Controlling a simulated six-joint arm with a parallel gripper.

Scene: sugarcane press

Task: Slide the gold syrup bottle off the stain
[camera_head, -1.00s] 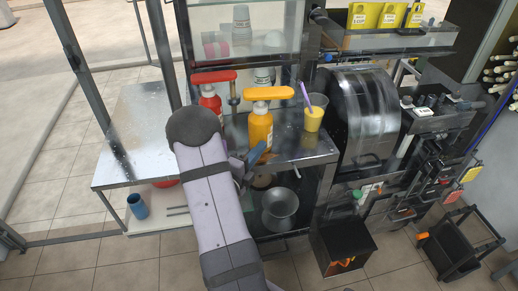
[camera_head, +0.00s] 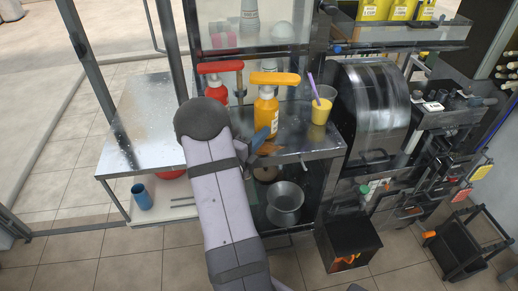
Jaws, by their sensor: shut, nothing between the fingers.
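The gold syrup bottle (camera_head: 266,114), with its orange pump top, stands upright on the metal counter, left of the yellow cup. A brown-orange patch (camera_head: 270,147) shows on the counter just in front of its base; I cannot tell whether it is the stain or a reflection. My gripper (camera_head: 259,138) is shut and empty, with its blue-grey fingers at the lower front left of the bottle. The fingers look close to or touching it; the contact is not clear. My arm hides part of the counter to the left.
A red bottle (camera_head: 215,87) stands behind my arm to the left. A yellow cup with a purple straw (camera_head: 321,108) stands to the right, near the press drum (camera_head: 369,105). A metal pot (camera_head: 285,203) is below the counter. The left metal table (camera_head: 150,120) is mostly bare.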

